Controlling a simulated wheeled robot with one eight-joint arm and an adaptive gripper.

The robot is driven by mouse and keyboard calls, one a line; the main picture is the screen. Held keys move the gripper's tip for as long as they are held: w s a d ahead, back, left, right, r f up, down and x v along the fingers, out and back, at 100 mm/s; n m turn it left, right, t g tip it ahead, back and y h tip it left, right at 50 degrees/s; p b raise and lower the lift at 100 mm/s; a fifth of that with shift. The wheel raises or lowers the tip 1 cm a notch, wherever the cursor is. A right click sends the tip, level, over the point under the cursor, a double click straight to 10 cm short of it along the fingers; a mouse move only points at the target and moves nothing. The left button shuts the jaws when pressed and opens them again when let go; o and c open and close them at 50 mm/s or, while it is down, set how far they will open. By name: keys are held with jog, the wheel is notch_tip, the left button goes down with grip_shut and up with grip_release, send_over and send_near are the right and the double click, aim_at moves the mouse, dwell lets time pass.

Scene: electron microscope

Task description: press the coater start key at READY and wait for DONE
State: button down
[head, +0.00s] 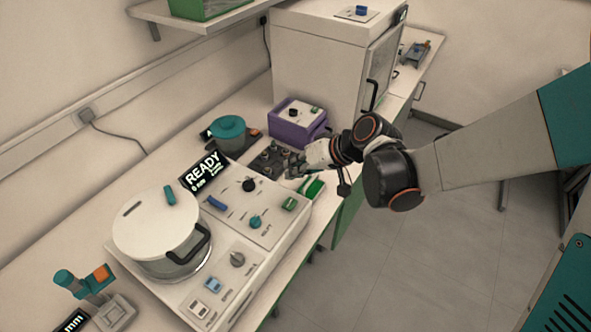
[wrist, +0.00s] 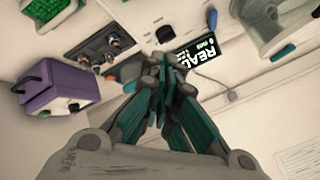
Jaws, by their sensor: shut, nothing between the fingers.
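The coater (head: 262,208) is a white bench unit with a round lidded chamber (head: 155,222) on its left part. Its tilted black display (head: 205,172) reads READY; it also shows in the wrist view (wrist: 203,58). The labels are too small to read, so I cannot tell which is the start key. My gripper (head: 293,172) is shut and empty near the panel's back right corner. In the wrist view its fingertips (wrist: 168,62) meet near the display, apparently clear of the keys.
A purple box (head: 298,128) and a teal-lidded pot (head: 228,130) stand behind the coater. A dark tray of small stubs (head: 272,158) lies close to my gripper. A tall white cabinet (head: 322,60) stands farther back. Open floor (head: 430,250) lies right of the bench.

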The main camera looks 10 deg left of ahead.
aim_at(292, 201)
jog(key=shift+s+a, duration=0.1)
jog(key=shift+a, duration=0.25)
jog(key=shift+f, duration=0.15)
notch_tip(292, 201, down, 9)
jog(key=b, duration=0.6)
jog(key=shift+b, duration=0.4)
dwell(1.0)
jog(key=shift+f+b, duration=0.25)
jog(key=shift+b, duration=0.2)
